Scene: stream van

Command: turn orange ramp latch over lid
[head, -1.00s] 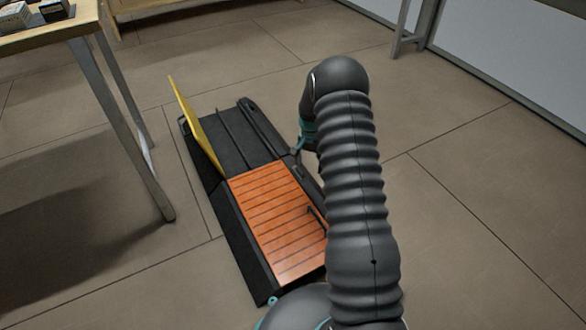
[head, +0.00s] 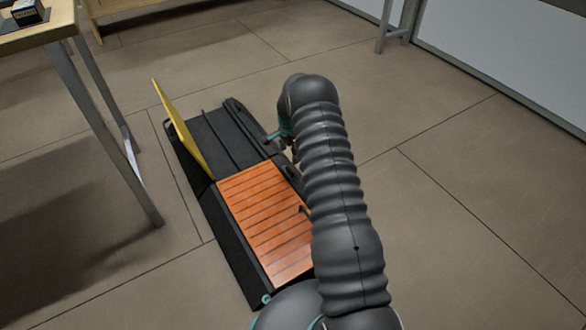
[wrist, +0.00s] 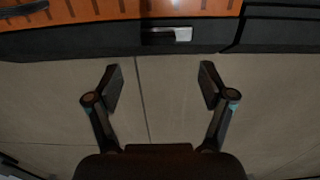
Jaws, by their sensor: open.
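A black two-bay ramp case lies on the floor. Its near bay is covered by a flat orange slatted lid (head: 262,222) with a small dark handle. In the wrist view the orange lid (wrist: 110,8) lies along the top edge. Below it, a light grey latch (wrist: 183,34) sits in a dark recess in the case's black side wall. I cannot tell how far the latch is turned. My gripper (wrist: 162,88) is open and empty, apart from the latch, with bare floor between its fingers. In the head view my arm hides most of the gripper and the case's right side.
A yellow panel (head: 185,130) stands tilted up along the left edge of the far, open black bay (head: 222,138). A wooden table (head: 48,32) with metal legs stands to the left, small boxes on top. The floor (head: 460,210) to the right is clear.

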